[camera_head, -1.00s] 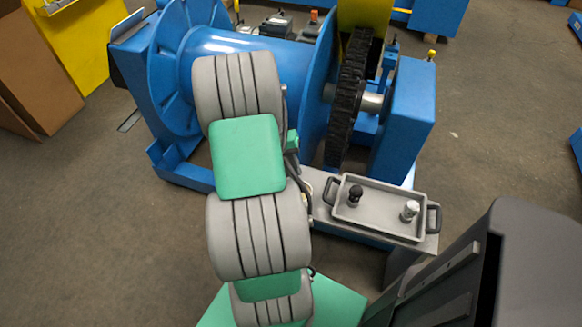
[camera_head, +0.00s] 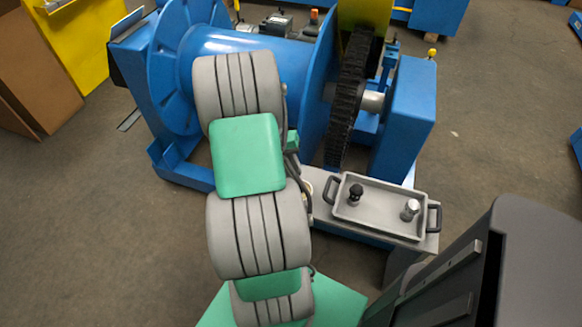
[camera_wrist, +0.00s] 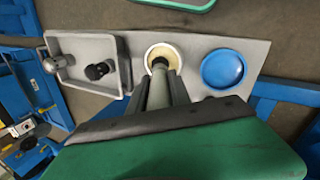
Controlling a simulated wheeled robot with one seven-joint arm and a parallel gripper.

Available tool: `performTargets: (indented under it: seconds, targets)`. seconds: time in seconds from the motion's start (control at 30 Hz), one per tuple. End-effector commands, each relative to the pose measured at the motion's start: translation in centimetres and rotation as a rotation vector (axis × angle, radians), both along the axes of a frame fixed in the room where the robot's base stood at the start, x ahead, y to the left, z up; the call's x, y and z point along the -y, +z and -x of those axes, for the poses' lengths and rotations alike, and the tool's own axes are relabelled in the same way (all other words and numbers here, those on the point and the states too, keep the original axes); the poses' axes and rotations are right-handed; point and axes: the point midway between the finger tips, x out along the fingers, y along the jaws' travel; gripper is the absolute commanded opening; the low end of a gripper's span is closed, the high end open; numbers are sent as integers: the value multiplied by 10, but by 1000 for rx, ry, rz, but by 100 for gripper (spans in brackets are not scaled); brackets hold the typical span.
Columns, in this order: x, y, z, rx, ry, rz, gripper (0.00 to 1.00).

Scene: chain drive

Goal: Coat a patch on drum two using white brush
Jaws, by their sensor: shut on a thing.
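In the wrist view, my gripper (camera_wrist: 163,92) is shut on a slim grey-green shaft (camera_wrist: 157,94), which seems to be the brush; I cannot tell its colour well. Its dark end is over or in the mouth of a round pot (camera_wrist: 149,49) with pale yellow contents. Whether it touches the contents is unclear. In the head view, a large blue drum (camera_head: 225,48) with round flanges lies across the machine, partly behind my arm. No number shows on it. My gripper is hidden behind my arm in the head view.
A grey tray (camera_head: 376,227) with dark handles holds a black-topped piece (camera_head: 355,194) and a silver-topped piece (camera_head: 409,209). A blue disc (camera_wrist: 223,69), perhaps a lid, lies right of the pot. A black chain wheel (camera_head: 350,95) stands at the drum's right. Open floor lies left.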

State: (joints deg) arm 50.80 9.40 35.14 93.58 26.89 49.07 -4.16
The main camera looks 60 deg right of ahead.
Motion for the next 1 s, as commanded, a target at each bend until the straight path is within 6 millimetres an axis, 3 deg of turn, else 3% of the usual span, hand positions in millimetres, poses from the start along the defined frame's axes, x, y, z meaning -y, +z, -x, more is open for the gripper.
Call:
performTargets:
  seconds: [1.0]
  targets:
    - [0,-7,0,0,0,0,0]
